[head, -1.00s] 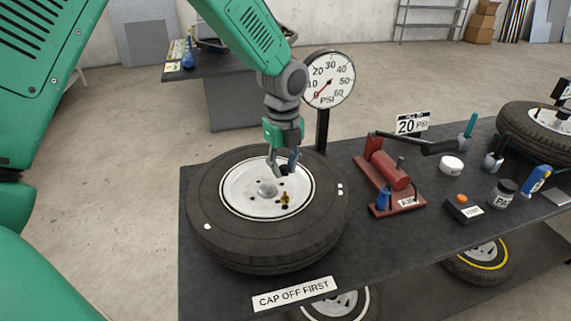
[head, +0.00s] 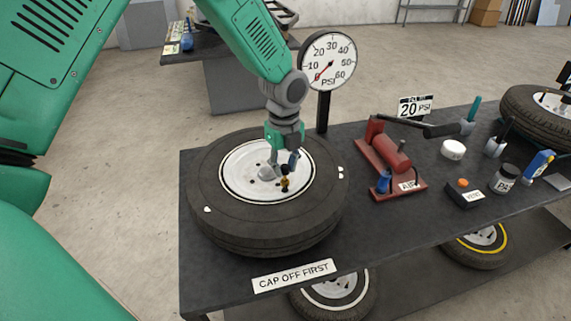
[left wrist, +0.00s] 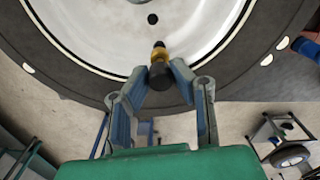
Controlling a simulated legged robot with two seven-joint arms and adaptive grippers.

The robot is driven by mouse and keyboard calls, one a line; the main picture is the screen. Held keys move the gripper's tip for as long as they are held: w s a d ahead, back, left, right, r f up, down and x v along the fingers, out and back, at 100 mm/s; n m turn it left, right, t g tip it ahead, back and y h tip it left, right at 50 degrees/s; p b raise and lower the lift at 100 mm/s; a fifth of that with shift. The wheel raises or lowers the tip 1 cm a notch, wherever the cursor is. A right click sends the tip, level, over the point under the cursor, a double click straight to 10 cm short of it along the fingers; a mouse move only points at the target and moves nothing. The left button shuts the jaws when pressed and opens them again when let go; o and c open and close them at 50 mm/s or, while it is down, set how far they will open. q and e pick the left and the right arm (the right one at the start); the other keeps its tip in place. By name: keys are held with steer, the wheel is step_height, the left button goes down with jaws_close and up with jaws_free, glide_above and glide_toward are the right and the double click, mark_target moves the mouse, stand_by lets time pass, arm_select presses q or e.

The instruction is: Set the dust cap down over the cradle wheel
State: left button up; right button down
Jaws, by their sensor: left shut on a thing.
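The wheel (head: 215,222) under my left gripper lies flat at the left end of the dark bench, with a black tyre and white rim. It also shows in the left wrist view (left wrist: 100,28). A brass valve stem (head: 284,184) stands on its rim, and it shows in the left wrist view too (left wrist: 158,52). My left gripper (head: 286,164) points down over the rim and is shut on the small black dust cap (left wrist: 160,78). The cap lines up with the stem's top; I cannot tell whether they touch. My right gripper is not in view.
A round PSI gauge (head: 327,61) on a post stands just behind the wheel. A red air pump (head: 390,160) is to the right, with a white round lid (head: 453,149) and a dark jar (head: 505,179) beyond. Another wheel (head: 530,120) is at the far right.

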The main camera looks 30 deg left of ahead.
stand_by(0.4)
arm_select(q)
steer(key=shift+p, duration=0.4)
steer(key=shift+f+b, duration=0.45)
steer(key=shift+f, duration=0.7)
steer(key=o, duration=0.9)
step_height(320, 180, up, 5)
steer(key=p, duration=0.4)
steer(key=shift+r, duration=1.05)
